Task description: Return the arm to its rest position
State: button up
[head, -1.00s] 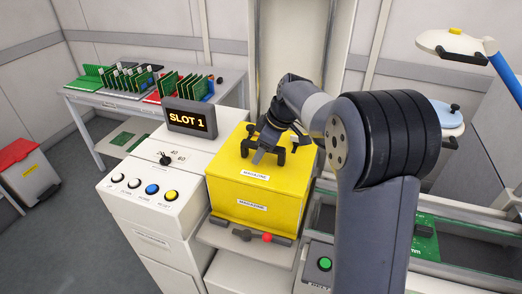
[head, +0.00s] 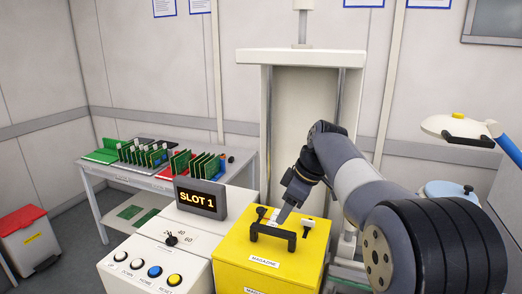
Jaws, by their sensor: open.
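My arm reaches in from the lower right of the head view, with its wrist bent down. My gripper (head: 284,212) hangs above the top of the yellow magazine box (head: 236,256), close to the box's black handle (head: 272,233). The jaws are open and I see nothing held in them. I cannot tell whether the fingertips touch the handle or are just behind it.
A white control cabinet with several buttons (head: 154,271) and a "SLOT 1" display (head: 201,200) stands left of the box. A table (head: 92,179) with green boards is behind it. A white lift frame (head: 258,58) rises behind the box. A lamp (head: 461,128) is at right.

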aim_at(273, 229)
jog(key=p+x, duration=0.1)
jog(key=x, duration=1)
jog(key=shift+r+p, duration=0.3)
jog(key=shift+p, duration=0.1)
